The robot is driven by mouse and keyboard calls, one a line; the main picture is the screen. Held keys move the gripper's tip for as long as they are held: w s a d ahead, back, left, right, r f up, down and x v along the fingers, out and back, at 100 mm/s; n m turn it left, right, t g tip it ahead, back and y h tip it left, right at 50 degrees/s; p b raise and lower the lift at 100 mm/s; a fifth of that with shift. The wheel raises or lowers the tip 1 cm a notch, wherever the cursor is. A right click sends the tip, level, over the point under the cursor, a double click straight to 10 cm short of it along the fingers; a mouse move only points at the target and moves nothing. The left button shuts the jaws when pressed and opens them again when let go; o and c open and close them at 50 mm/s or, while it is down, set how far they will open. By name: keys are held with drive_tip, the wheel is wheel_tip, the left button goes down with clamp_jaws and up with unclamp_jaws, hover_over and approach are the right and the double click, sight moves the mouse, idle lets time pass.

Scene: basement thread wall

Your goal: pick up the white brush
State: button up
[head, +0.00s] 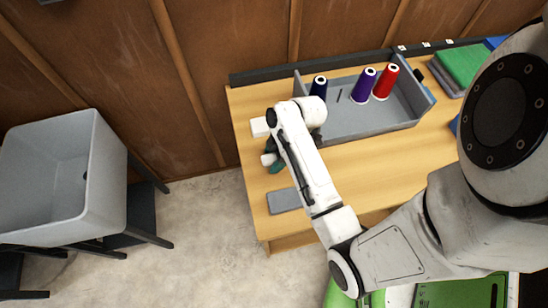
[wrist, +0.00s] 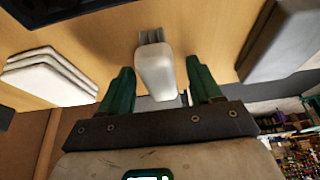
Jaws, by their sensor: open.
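The white brush (wrist: 155,72) shows in the wrist view between my two green fingers, with its grey bristle end pointing away from the palm. A gap shows on each side of it, so the fingers do not appear to clasp it. My gripper (wrist: 159,65) is open. In the head view my gripper (head: 271,157) is low over the left part of the wooden table, partly hidden by my arm. A small white end of the brush (head: 267,160) shows there beside the green finger. Whether the brush touches the tabletop cannot be told.
A white stacked block (head: 260,127) lies on one side of my gripper and a flat grey block (head: 284,200) on the other. A grey tray (head: 365,130) with blue, purple and red thread spools stands behind. The table (head: 243,105) ends just left. A grey bin (head: 97,160) stands far left.

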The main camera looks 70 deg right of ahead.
drive_tip(key=c, duration=1)
drive_tip(key=shift+r, duration=0.15)
drive_tip(key=shift+c, duration=0.2)
drive_tip(key=shift+r, duration=0.55)
drive_tip(key=s+d+r+p, duration=0.3)
drive_tip(key=s+r, duration=0.8)
drive_tip(key=s, duration=0.2)
drive_tip(key=shift+s+r, duration=0.25)
drive_tip(key=shift+d+r, duration=0.1)
drive_tip(key=shift+d, duration=0.05)
